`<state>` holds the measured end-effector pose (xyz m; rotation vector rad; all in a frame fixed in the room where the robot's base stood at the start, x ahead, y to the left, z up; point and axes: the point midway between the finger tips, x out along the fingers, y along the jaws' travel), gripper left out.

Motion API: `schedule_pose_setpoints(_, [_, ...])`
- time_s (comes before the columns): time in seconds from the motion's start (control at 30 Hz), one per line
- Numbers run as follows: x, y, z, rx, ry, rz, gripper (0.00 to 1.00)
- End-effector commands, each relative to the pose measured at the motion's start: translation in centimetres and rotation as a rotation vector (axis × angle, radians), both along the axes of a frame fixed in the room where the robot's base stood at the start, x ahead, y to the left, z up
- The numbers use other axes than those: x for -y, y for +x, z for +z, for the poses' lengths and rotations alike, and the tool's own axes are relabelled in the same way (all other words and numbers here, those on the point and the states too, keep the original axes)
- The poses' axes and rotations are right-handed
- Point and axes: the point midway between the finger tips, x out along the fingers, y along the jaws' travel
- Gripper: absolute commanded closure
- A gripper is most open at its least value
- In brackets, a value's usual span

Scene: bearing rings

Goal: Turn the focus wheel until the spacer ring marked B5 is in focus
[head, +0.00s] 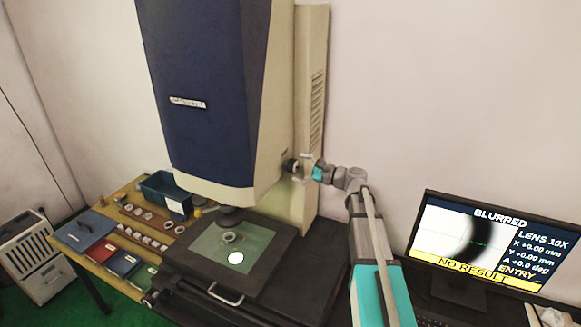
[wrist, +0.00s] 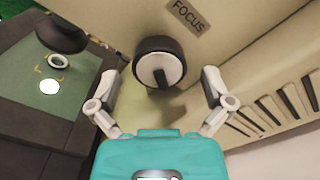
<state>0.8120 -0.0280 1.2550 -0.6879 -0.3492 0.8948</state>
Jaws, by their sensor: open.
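My gripper (wrist: 160,83) is open, with one finger on each side of the wheel and no clear contact. A ring (wrist: 58,61) sits on the glass stage beside a bright light spot; it also shows in the head view (head: 229,237). Its marking is too small to read. The monitor (head: 490,244) shows BLURRED, a soft dark arc, LENS 10X and NO RESULT.
The measuring machine (head: 210,90) stands over its dark stage (head: 190,262). A side table at left holds a blue bin (head: 160,190), rows of rings (head: 150,215) and coloured trays (head: 118,262). A grey box (head: 30,245) stands on the floor at far left.

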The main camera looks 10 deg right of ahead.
Motion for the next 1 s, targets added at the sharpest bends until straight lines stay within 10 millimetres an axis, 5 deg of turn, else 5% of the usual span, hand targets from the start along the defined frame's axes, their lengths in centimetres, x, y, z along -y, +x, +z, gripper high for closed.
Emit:
schedule_pose_setpoints(0.63, [-2.0, 1.4, 0.0, 0.0, 0.0, 0.001, 0.0])
schedule_pose_setpoints(1.0, [-2.1, 1.4, 0.0, 0.0, 0.001, 0.001, 0.69])
